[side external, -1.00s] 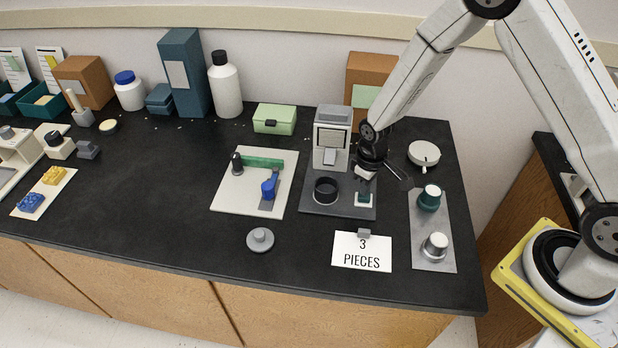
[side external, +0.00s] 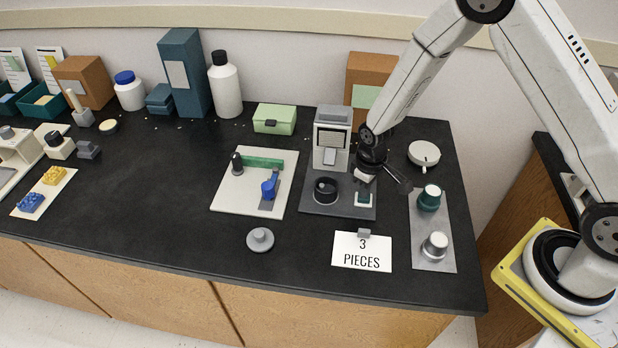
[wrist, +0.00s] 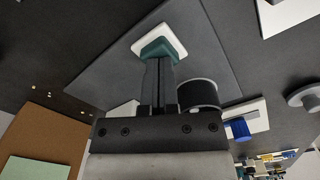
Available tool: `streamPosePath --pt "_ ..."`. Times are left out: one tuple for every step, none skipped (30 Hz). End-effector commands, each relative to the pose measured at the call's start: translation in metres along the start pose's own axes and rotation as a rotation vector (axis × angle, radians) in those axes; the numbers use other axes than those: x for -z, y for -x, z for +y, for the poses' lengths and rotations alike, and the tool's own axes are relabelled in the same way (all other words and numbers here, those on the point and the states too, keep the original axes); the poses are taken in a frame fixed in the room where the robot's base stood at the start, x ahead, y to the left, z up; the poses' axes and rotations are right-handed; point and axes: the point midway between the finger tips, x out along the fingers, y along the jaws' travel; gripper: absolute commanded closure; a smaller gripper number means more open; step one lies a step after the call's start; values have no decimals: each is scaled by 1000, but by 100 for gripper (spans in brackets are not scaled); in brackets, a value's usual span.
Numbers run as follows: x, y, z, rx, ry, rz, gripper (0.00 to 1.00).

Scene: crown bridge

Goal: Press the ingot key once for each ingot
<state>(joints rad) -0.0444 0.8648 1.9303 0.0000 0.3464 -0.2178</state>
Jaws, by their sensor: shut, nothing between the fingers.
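The ingot key, a green block on a white square base (side external: 363,200), sits at the front right of the dark grey machine plate (side external: 340,211). My gripper (side external: 363,188) is shut and empty, pointing down over it. In the wrist view the shut fingertips (wrist: 158,62) overlap the green key (wrist: 157,46); I cannot tell whether they press it. A black round cup (side external: 326,194) stands left of the key, with a small grey thing showing inside. A card reading "3 PIECES" (side external: 361,258) lies in front of the machine.
A grey machine tower (side external: 331,140) rises behind the cup. To the right, a grey plate (side external: 433,258) carries a green knob and a silver knob. A white board with a blue lever (side external: 269,187) lies left. A grey disc (side external: 260,239) lies in front, with clear counter around it.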

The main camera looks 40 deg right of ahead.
Motion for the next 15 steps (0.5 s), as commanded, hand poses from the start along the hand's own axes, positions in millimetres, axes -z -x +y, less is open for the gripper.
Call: streamPosePath --pt "0 0 0 0 0 1 100" --pt "0 0 0 0 0 1 100" --pt "0 1 0 0 0 1 100" --pt "0 2 0 0 0 1 100" --pt "0 3 0 0 0 1 100" --pt "0 4 0 0 0 1 100" --pt "0 6 0 0 0 1 100" --pt "0 7 0 0 0 1 100" --pt "0 9 0 0 0 1 100" --pt "1 11 0 0 0 2 100" --pt "1 13 0 -1 0 2 100" --pt "1 15 0 -1 0 2 100" --pt "1 17 0 -1 0 2 100" --pt "1 18 0 0 0 2 100" --pt "1 21 0 0 0 2 100"
